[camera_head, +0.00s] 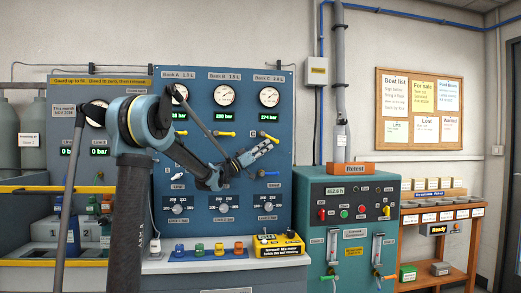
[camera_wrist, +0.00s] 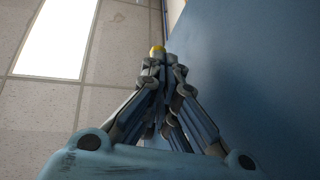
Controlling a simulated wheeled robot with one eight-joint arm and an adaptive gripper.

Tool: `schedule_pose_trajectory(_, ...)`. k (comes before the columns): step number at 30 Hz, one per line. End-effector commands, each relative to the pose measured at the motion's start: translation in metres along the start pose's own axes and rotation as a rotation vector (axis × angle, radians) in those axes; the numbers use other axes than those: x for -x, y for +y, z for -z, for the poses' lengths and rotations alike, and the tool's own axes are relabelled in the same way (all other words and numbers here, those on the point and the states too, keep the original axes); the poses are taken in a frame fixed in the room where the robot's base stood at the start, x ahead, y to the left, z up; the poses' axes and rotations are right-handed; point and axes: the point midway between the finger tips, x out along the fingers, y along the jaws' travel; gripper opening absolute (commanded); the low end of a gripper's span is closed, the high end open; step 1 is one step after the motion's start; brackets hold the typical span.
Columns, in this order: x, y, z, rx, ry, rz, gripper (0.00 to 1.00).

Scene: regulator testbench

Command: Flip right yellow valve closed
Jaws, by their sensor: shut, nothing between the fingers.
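The right yellow valve handle (camera_head: 270,138) is on the blue panel below the Bank C gauge. It slants down to the right from its pivot. My gripper (camera_head: 274,144) is at the panel with its fingertips just below the handle's right end. I cannot tell whether they touch it. In the wrist view my gripper's fingers (camera_wrist: 160,56) are together with nothing between them. A small yellow tip (camera_wrist: 157,47) shows just beyond them. Another yellow valve handle (camera_head: 224,133) lies roughly level below the Bank B gauge.
A blue handle (camera_head: 268,173) is on the panel below my gripper. A yellow control box (camera_head: 279,245) and several coloured knobs sit on the ledge below. A teal test cabinet (camera_head: 350,190) stands to the right. In the wrist view the blue panel (camera_wrist: 255,70) fills the right side.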

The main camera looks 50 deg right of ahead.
Motion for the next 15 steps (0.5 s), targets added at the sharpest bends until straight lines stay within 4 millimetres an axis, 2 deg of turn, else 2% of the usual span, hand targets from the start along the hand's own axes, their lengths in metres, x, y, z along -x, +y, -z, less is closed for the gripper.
schedule_pose_trajectory(6,-0.0096,0.0012,-0.0018,-0.001,-0.001,0.002,0.00)
schedule_pose_trajectory(15,-0.0059,0.0008,-0.0034,-0.002,0.000,0.003,0.00)
